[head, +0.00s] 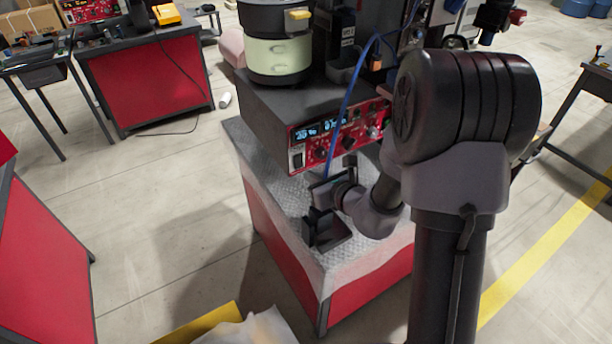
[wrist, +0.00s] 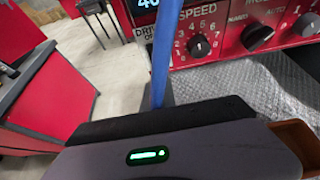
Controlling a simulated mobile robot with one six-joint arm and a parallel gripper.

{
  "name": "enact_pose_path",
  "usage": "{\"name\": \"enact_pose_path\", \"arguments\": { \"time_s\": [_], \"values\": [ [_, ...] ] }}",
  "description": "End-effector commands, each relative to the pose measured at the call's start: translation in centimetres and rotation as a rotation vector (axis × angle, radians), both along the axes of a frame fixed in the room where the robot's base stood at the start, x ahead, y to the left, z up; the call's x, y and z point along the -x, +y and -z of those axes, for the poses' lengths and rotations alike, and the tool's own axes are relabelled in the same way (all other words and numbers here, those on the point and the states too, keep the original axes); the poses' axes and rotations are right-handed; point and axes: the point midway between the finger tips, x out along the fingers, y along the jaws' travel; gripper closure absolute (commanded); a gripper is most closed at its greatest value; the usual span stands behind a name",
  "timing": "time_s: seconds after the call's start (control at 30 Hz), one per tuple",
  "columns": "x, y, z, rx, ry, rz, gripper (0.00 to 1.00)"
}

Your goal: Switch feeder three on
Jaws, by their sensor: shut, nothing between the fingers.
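A bowl feeder with a red control panel (head: 345,134) stands on a red cabinet in the head view. Its number is not readable. The panel has lit displays (head: 307,133), several dark knobs and a black switch (head: 298,159) at its lower left. In the wrist view the speed knob (wrist: 199,46) and a mode knob (wrist: 257,37) show close up, beside part of a lit display (wrist: 146,4). My gripper (head: 318,232) is shut and empty, low in front of the panel and apart from it.
A blue cable (head: 348,95) hangs in front of the panel, and it crosses the wrist view (wrist: 161,60). The textured cabinet top (head: 270,170) is clear left of my gripper. Another red bench (head: 150,85) stands at the back left, with open floor between.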

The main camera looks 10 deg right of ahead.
Motion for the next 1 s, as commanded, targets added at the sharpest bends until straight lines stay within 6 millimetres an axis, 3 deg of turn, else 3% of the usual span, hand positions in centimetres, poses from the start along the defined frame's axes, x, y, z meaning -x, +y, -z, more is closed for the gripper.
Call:
{"name": "enact_pose_path", "arguments": {
  "time_s": [0.1,0.3,1.0],
  "values": [
    [-1.7,0.6,0.3,0.001,-0.001,-0.002,1.00],
    [-3.0,1.0,0.3,0.000,0.000,-0.001,1.00],
    [-3.4,1.1,0.2,0.000,-0.002,0.000,1.00]
  ]
}}
